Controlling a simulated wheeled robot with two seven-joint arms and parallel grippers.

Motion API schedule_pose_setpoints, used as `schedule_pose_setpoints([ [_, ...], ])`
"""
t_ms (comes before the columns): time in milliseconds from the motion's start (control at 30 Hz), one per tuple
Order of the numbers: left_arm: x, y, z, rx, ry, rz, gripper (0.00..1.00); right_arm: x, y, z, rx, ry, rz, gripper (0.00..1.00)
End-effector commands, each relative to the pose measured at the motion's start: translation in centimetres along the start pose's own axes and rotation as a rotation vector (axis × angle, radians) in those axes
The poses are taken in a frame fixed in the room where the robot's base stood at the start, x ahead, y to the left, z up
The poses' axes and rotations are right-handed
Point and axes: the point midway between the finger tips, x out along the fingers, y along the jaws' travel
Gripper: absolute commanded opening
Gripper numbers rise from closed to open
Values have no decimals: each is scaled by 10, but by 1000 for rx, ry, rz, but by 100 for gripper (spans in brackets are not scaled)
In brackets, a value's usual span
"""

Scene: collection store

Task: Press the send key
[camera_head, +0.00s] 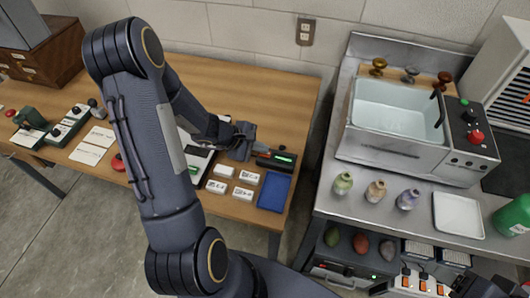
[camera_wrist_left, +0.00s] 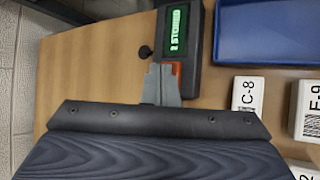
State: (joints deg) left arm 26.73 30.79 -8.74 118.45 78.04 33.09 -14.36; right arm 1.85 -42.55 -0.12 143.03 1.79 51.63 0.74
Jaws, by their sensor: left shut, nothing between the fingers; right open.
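A dark device with a lit green display (camera_head: 283,158) lies at the right end of the wooden table. In the left wrist view its display (camera_wrist_left: 177,30) seems to read "2 STORED". An orange key (camera_wrist_left: 177,68) sits below the display, partly hidden by my fingers. My left gripper (camera_head: 249,150) is shut and empty, and its grey fingertips (camera_wrist_left: 160,72) are at the orange key's left side. I cannot tell whether they touch it. No lettering on the key is readable. My right gripper (camera_head: 485,287) is only partly in view at the bottom right edge, open.
A blue tray (camera_head: 274,192) and several white labelled blocks (camera_head: 243,193) lie near the device. A small black knob (camera_wrist_left: 145,51) stands beside the display. The metal bench (camera_head: 330,190) with a basin is across a gap to the right.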

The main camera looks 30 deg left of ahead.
Motion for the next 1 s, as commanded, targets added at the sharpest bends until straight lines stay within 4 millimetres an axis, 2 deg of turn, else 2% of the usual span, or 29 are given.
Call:
schedule_pose_setpoints([
  [1000,7,-7,-5,-4,1,-5,0,10,4,5,0,0,0,60],
])
